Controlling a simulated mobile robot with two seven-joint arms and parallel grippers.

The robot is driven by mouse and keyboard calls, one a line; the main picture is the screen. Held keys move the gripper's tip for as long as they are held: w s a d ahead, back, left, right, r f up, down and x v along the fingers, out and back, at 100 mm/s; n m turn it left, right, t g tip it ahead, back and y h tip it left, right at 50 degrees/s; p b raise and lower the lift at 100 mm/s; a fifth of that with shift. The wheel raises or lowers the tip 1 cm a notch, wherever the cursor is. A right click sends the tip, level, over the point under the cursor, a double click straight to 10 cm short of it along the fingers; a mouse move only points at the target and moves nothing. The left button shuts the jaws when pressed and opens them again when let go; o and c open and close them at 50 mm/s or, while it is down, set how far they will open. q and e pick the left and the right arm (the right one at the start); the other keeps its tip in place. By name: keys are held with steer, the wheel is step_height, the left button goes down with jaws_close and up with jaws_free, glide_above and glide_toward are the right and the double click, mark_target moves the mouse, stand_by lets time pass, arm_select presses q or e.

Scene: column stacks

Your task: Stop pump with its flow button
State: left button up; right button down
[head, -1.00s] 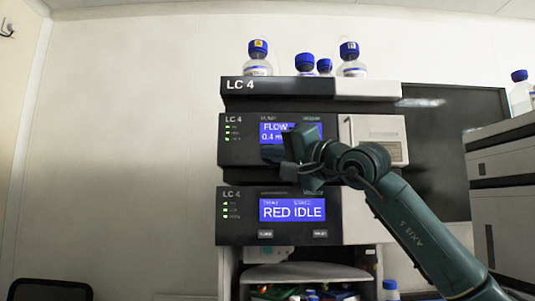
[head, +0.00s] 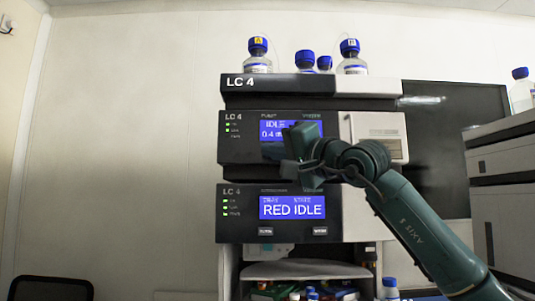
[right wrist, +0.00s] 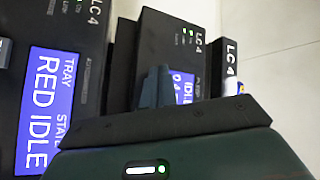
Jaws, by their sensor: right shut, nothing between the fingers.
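The pump (head: 238,150) is the dark middle module of the LC 4 stack, with a blue display (head: 271,130) that reads "IDLE" above "0.4". My right gripper (head: 300,142) is in front of the pump's panel, over the right and lower part of its display. The gripper is shut with nothing in it. The buttons under the pump display are hidden behind it, so I cannot tell whether it touches one. In the right wrist view, turned sideways, the shut fingers (right wrist: 156,88) stand before the pump display (right wrist: 182,88). My left gripper is not in view.
The module below (head: 235,225) shows "RED IDLE" and has two buttons under its screen. Bottles with blue caps (head: 258,55) stand on top of the stack. A dark screen (head: 440,140) and a grey instrument (head: 505,190) are at the right. The wall at the left is clear.

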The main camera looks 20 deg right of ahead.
steer(key=shift+s+a, duration=0.15)
steer(key=shift+s, duration=0.4)
steer(key=s+b, duration=0.1)
steer(key=s, duration=0.1)
steer(key=s+a+b, duration=0.1)
steer(key=s+b, duration=0.1)
steer(key=shift+s+a, duration=0.2)
steer(key=shift+s, duration=0.2)
stand_by(0.6)
